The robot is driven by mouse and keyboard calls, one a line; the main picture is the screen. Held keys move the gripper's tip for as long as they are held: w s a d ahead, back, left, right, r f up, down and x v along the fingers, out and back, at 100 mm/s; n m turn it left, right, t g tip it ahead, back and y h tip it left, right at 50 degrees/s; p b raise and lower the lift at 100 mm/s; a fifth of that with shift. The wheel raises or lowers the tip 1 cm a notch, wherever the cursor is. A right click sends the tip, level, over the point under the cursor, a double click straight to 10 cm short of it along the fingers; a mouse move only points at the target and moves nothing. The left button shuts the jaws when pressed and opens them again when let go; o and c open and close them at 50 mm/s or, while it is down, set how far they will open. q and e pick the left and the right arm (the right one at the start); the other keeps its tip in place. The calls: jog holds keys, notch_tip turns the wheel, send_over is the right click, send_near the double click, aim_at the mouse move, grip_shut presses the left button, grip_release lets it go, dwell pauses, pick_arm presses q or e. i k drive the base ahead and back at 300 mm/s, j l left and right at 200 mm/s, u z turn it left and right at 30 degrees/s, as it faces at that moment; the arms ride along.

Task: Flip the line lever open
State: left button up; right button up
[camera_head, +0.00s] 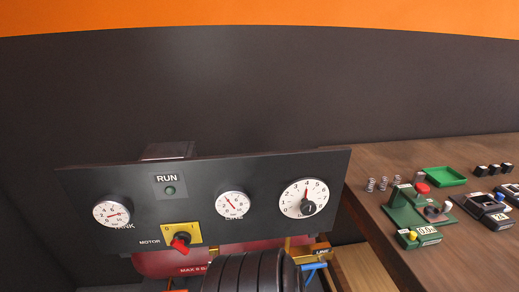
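A small label reading LINE (321,252) shows under the lower right edge of the black gauge panel (110,185). Just below it is a blue lever-like part (314,267), beside brass-coloured fittings (299,250). The lever's lower part is cut off by the bottom edge of the picture, and its exact position cannot be told. A black ribbed body (250,272) stands to its left and hides part of the area. Neither of my grippers shows in the head view.
The panel carries a tank gauge (112,211), a line gauge (232,204), a larger dial (304,199) and a red motor switch (181,243). A red tank (153,263) lies behind. The wooden bench (388,240) at right holds a green tray (444,177) and small devices.

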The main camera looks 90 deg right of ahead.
aim_at(322, 263)
jog(key=i+z, duration=0.1)
jog(key=z, duration=3.3)
jog(key=k+j+u, duration=0.1)
jog(key=k+j, duration=0.45)
jog(key=j, duration=0.15)
